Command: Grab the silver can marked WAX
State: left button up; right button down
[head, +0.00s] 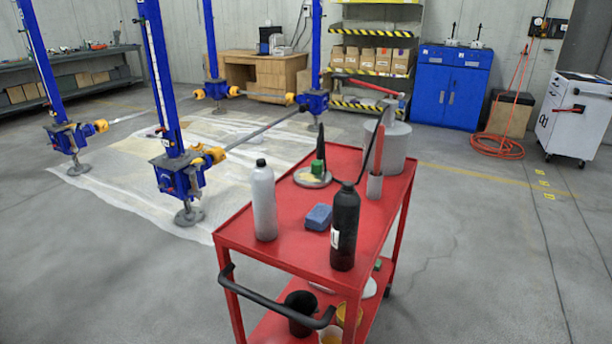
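No readable WAX marking shows in the head view. A silver-grey bottle with a black cap (264,205) stands upright at the left front of the red cart top. A wide grey canister (397,150) with a red lever and black hose stands at the cart's far end; no lettering is legible on it. Neither of my grippers is in view.
On the red cart (290,240) stand a black bottle with a white label (345,230), a blue sponge (318,217), a grey cup with a red-handled tool (375,186) and a grey disc with a green block (313,178). A black handle (265,303) juts toward me.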

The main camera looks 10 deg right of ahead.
aim_at(263, 193)
jog(key=k, duration=0.65)
jog(key=u, duration=0.95)
jog(key=i, duration=1.45)
jog(key=z, duration=0.5)
